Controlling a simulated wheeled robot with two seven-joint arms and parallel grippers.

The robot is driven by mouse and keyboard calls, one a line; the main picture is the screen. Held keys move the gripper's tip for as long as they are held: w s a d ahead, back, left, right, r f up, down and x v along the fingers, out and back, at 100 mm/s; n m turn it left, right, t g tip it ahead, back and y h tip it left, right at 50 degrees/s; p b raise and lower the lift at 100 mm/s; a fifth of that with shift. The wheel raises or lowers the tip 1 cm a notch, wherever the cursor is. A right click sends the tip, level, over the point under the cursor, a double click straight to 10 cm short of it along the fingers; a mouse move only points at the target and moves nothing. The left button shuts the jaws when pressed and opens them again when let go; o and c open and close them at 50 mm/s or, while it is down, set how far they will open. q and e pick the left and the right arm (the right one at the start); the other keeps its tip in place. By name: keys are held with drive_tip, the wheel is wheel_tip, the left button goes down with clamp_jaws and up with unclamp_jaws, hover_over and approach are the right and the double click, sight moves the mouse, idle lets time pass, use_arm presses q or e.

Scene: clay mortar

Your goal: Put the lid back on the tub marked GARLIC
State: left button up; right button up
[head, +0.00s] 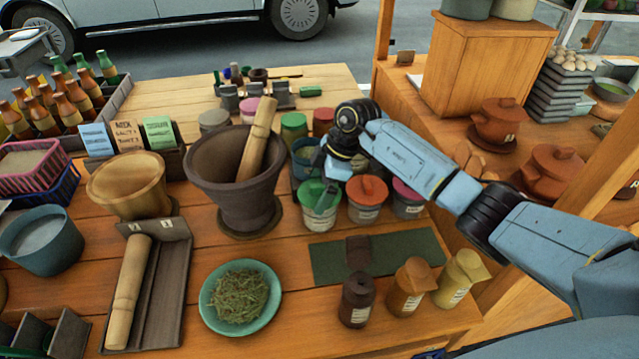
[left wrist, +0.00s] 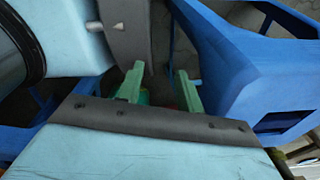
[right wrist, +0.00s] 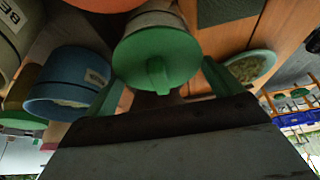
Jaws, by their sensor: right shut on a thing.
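My right gripper (head: 323,198) reaches down over the front row of tubs. Its fingers (right wrist: 168,88) stand on either side of a green lid (right wrist: 158,58) with a raised grip, and are shut on it. The green lid (head: 312,190) sits at the mouth of a pale tub (head: 318,221); I cannot tell whether it is fully seated. A blue tub (head: 304,153) just behind is open; its pale contents show in the right wrist view (right wrist: 62,92). I cannot read GARLIC on any label. My left gripper (left wrist: 160,88) is open and empty, away from the tubs.
Beside the green-lidded tub are an orange-lidded tub (head: 367,198) and a red-lidded tub (head: 408,198). A large mortar (head: 232,180) with a pestle stands left. A dark green mat (head: 400,256), several bottles (head: 410,285) and a herb plate (head: 271,315) lie in front.

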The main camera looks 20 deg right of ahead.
idle(0.3)
drive_tip(key=o, duration=0.7)
drive_tip(key=shift+c, duration=0.2)
use_arm(q)
drive_tip(key=shift+a, duration=0.1)
drive_tip(key=shift+a, duration=0.35)
drive_tip(key=shift+d, duration=0.15)
